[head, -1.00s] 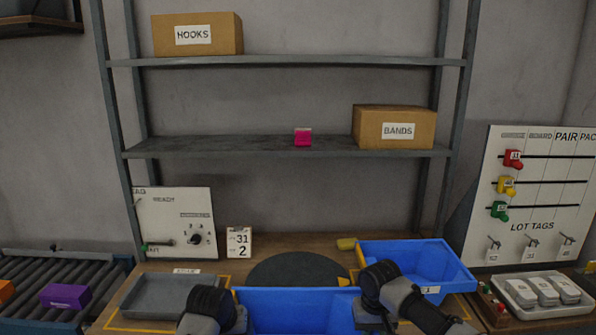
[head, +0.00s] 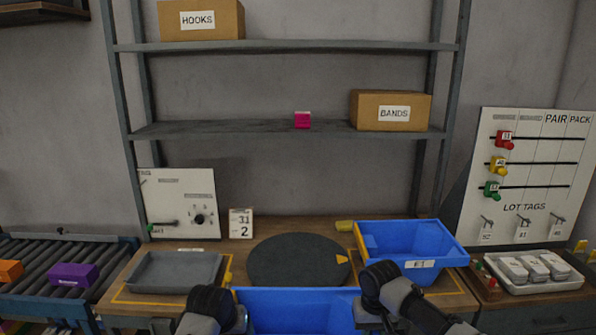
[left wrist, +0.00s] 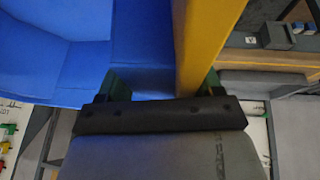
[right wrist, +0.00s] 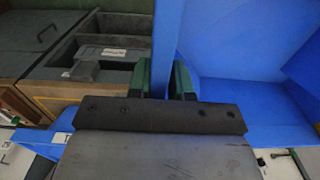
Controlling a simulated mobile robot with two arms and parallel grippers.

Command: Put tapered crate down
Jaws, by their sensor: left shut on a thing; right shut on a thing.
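A blue crate (head: 300,312) is held between my two grippers at the bottom edge of the head view; its lower part is cut off. My left gripper (left wrist: 165,85) is shut on a wall of this crate, which shows a yellow strip (left wrist: 203,40) in the left wrist view. My right gripper (right wrist: 167,82) is shut on the blue wall (right wrist: 168,35) on the other side. The crate is in front of the round dark mat (head: 298,262) on the table. Whether its underside touches anything is hidden.
A second blue crate (head: 405,240) stands on the table at right, close to my right arm. A grey tray (head: 172,272) lies at left. Shelves (head: 285,130) rise behind. A roller conveyor (head: 60,262) is at far left, and a white tray (head: 535,285) is at far right.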

